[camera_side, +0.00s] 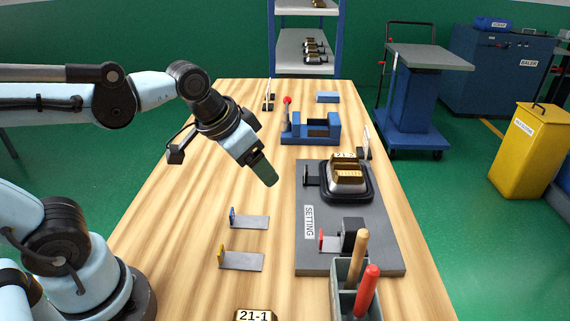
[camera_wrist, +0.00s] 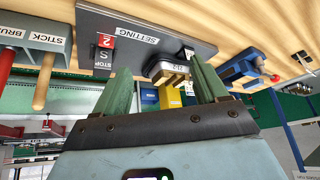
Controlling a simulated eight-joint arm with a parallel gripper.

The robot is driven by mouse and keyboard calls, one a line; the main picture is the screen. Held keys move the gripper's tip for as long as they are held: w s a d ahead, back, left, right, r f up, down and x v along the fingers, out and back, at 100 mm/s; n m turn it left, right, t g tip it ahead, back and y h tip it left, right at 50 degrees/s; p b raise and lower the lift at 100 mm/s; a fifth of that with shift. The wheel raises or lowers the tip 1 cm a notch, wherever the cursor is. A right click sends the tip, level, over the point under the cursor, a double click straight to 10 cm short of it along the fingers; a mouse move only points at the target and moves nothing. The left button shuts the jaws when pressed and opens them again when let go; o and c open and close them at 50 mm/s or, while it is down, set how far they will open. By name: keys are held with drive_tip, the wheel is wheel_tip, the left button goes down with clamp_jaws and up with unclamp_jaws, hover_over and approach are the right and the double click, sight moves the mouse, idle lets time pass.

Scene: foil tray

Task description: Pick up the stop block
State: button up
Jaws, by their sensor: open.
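The stop block (camera_side: 353,236) is a dark block near the front end of the grey setting plate (camera_side: 310,262). A grey strip with a red end tab (camera_side: 322,240) lies against its left side. In the wrist view the stop block (camera_wrist: 103,60) shows its STOP label, with the red tab marked 2 (camera_wrist: 107,40) beside it. My gripper (camera_side: 266,175) is in the air above the table, left of the plate and farther back than the block. In the wrist view my gripper (camera_wrist: 162,82) has its green fingers apart, with nothing held between them.
A grey holder (camera_side: 342,292) with wooden and red handles stands close in front of the block. A black-based mould (camera_side: 346,182) sits farther back on the plate. Blue-tabbed (camera_side: 250,222) and yellow-tabbed (camera_side: 242,261) strips lie left. A blue fixture (camera_side: 310,130) stands behind.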

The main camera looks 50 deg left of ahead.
drive_tip(key=w+d+r+m+g, duration=0.2)
drive_tip(key=w+d+m+g, duration=0.15)
drive_tip(key=w+d, duration=0.45)
drive_tip(key=m+g, duration=0.2)
drive_tip(key=m, duration=0.2)
hover_over(355, 223)
wheel_tip(355, 223, down, 3)
wheel_tip(355, 223, down, 12)
drive_tip(key=shift+s+r, duration=0.1)
drive_tip(key=shift+r, duration=0.05)
clamp_jaws()
